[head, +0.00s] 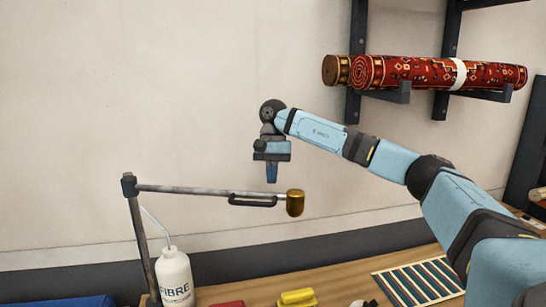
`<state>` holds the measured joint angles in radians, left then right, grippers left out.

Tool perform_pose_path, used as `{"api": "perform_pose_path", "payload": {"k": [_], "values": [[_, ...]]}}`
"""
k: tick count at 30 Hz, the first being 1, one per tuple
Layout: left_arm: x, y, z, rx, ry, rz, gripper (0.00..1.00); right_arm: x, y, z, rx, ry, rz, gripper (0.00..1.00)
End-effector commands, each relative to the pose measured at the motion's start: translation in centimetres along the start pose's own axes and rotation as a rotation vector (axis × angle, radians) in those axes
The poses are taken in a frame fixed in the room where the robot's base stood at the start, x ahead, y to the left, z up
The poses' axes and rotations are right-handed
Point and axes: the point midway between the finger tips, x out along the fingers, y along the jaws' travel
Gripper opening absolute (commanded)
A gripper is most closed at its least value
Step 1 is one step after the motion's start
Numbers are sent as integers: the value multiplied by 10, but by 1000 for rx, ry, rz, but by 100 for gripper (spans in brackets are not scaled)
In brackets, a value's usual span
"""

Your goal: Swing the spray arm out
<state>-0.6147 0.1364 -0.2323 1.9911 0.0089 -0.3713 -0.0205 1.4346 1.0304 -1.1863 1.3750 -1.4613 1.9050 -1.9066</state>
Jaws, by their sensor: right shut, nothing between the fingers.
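The spray arm (190,190) is a grey bar reaching right from the top of an upright post (141,240). It has a dark handle (253,201) under its outer part and a brass-coloured head (295,203) at its right end. My right gripper (272,179) points down, shut and empty, and shows above the bar near the handle and brass head. It looks apart from them, though the depth between them is hard to judge. My left gripper is not in view.
A white bottle marked FIBRE (175,278) stands beside the post on the wooden bench (350,265). Rolled rugs (430,74) rest on wall brackets at upper right. The wall area at left is clear.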

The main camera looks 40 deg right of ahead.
Motion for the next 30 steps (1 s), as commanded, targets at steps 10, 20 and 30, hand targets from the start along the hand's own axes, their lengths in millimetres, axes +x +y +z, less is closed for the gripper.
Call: {"api": "perform_pose_path", "payload": {"k": [10, 20, 30], "values": [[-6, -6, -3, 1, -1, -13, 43, 16, 0, 16, 1, 0, 0, 0], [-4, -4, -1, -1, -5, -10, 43, 16, 0, 18, 5, 0, -1, 0], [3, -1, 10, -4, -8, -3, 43, 32, -2, 65, 115, -1, -27, 0]]}}
